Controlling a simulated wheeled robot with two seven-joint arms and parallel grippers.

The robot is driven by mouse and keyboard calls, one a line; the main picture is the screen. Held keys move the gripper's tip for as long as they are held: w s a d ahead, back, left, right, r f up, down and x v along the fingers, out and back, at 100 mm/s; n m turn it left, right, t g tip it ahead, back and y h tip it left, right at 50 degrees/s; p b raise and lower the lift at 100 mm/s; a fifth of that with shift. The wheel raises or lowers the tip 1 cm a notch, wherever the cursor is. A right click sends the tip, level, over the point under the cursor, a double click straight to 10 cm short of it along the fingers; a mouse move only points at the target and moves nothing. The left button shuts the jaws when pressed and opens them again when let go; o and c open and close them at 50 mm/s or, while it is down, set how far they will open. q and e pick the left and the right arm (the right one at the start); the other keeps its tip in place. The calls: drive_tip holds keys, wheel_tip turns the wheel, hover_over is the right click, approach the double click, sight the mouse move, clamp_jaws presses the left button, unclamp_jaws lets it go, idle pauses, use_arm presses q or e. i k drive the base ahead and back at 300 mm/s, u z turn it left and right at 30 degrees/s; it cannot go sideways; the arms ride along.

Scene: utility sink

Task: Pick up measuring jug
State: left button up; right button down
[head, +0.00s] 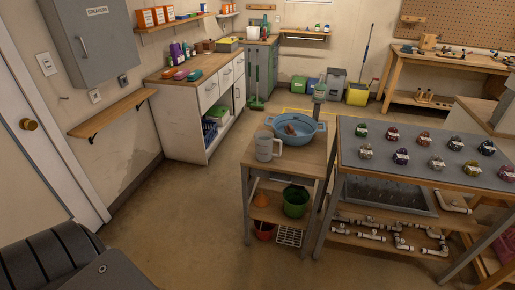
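The measuring jug (264,146) is a grey, upright vessel with a handle on its right side. It stands on the wooden top of a small table (258,174) in the middle of the head view. A blue basin (313,130) with a brownish item in it stands just behind and to the right of the jug. Neither of my grippers shows in the head view, and nothing is holding the jug.
A larger bench (395,176) with several coloured knobs adjoins the table on the right, with pipe fittings on its lower shelf. A white cabinet (200,105) lines the left wall. The floor (170,215) left of the table is clear.

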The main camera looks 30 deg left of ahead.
sight(269, 147)
drive_tip(key=i, duration=1)
